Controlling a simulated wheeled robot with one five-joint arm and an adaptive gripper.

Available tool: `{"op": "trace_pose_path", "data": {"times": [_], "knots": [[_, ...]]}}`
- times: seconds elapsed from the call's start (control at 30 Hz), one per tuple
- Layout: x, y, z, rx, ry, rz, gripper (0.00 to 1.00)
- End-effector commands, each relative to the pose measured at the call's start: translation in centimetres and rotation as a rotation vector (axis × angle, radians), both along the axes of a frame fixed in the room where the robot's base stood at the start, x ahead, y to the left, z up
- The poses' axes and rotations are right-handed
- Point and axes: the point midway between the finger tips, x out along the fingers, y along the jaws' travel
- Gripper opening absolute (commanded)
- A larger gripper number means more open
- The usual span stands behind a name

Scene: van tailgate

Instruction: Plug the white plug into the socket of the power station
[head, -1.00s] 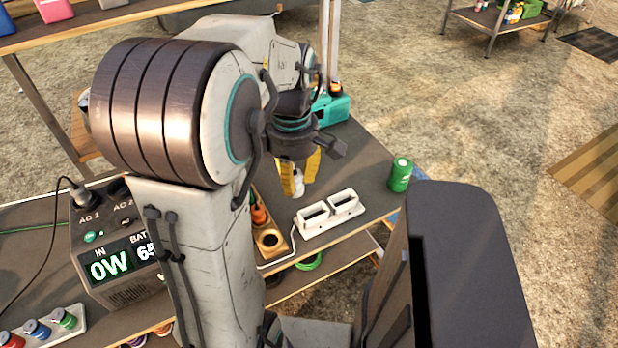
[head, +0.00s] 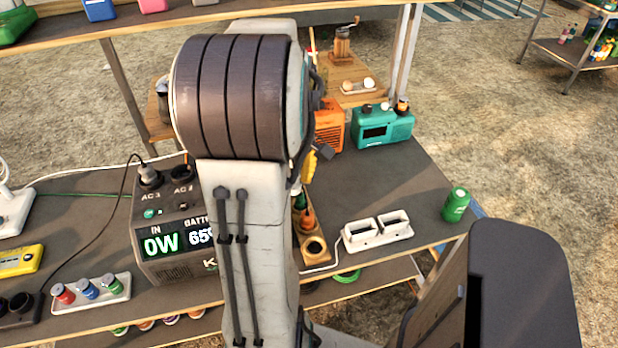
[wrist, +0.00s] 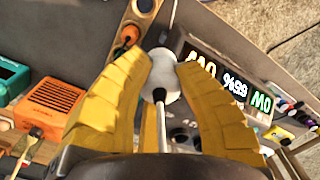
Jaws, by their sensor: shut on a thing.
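The power station (head: 163,272) is a dark box with a lit display on the bench, left of my arm. My gripper (head: 310,166) is mostly hidden behind my arm in the head view. In the wrist view, its yellow fingers (wrist: 162,68) are shut on the white plug (wrist: 165,76), with a cord running from it. The power station (wrist: 222,62) shows beyond the right finger, apart from the plug.
An orange box (head: 329,127) and a teal radio (head: 383,130) are behind. Coloured jars on a tray (head: 91,307) sit at front left.

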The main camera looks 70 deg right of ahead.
Motion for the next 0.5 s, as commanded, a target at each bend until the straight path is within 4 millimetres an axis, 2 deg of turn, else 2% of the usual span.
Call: {"op": "trace_pose_path", "data": {"times": [0.5], "knots": [[6.5,0.0,0.1,0.000,0.000,0.004,0.00]]}}
